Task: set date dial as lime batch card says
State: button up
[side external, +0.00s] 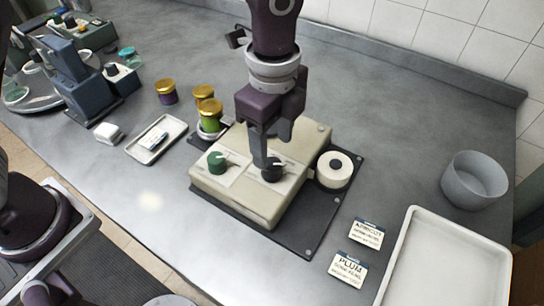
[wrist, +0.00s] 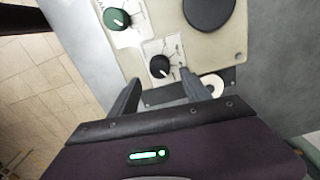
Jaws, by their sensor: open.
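A cream box (side external: 245,200) carries a green knob (side external: 217,162) and a black knob (side external: 272,172), each with a white pointer and a pale printed scale. I cannot read which is the date dial. My gripper (side external: 262,160) points down at the black knob. In the wrist view my open gripper (wrist: 159,78) has its fingertips either side of the black knob (wrist: 160,66), slightly short of it; contact is not clear. The green knob (wrist: 117,20) is up and left. A small card (side external: 154,139) lies in a white tray at left; its writing is unreadable.
Plum (side external: 348,268) and apricot (side external: 366,233) cards lie right of the box. A white roll (side external: 335,170) sits beside it. Gold-lidded jars (side external: 166,92) stand behind left. A large tray (side external: 405,250) and grey bowl (side external: 474,181) are at right. The front-left counter is clear.

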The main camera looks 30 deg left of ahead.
aim_at(272, 164)
notch_tip(272, 164, down, 5)
jog(key=shift+f, duration=0.1)
jog(key=shift+c, duration=0.5)
grip_shut()
